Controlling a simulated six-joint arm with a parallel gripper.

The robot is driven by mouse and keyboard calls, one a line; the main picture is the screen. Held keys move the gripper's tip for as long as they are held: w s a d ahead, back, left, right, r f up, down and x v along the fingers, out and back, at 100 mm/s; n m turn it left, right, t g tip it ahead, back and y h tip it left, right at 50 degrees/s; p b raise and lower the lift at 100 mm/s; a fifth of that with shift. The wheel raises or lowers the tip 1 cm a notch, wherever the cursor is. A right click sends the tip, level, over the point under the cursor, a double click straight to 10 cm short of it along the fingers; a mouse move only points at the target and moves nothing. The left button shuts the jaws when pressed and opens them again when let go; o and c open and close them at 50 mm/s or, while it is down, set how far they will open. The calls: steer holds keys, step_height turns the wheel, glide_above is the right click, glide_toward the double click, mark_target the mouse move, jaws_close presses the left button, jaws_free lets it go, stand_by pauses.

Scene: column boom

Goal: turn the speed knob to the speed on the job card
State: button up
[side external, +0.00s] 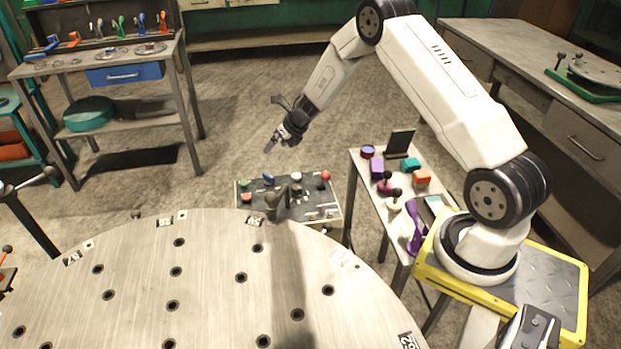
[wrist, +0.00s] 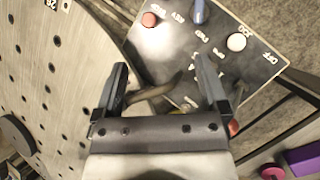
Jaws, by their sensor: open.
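A dark control panel (side external: 318,211) stands beyond the far edge of the round metal table, with several coloured controls on it. In the wrist view the panel (wrist: 175,55) carries a blue elongated knob (wrist: 198,12), a red button (wrist: 149,19) and a white round knob (wrist: 236,42), with printed numbers and labels too small to read surely. I cannot tell which one is the speed knob. My gripper (side external: 279,128) is open above the panel. In the wrist view my gripper (wrist: 162,65) shows a dark curved handle (wrist: 150,92) between its fingers, apart from them. No job card is readable.
The round metal table (side external: 215,270) with holes and small labels fills the foreground. A narrow side table (side external: 360,185) at the right of the panel holds small coloured items and a dark upright plate (side external: 399,143). A tool bench (side external: 180,60) stands at the back left.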

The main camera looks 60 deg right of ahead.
mark_target(297, 186)
steer(key=s+d+f+n+g+y, duration=0.1)
steer(key=s+d+f+n+g, duration=0.2)
steer(key=f+n, duration=0.7)
steer(key=s+d+f, duration=0.1)
steer(key=s+d, duration=0.1)
steer(key=d, duration=0.1)
steer(key=shift+s, duration=0.1)
steer(key=shift+x, duration=3.9)
steer(key=shift+s, duration=0.1)
jaws_close()
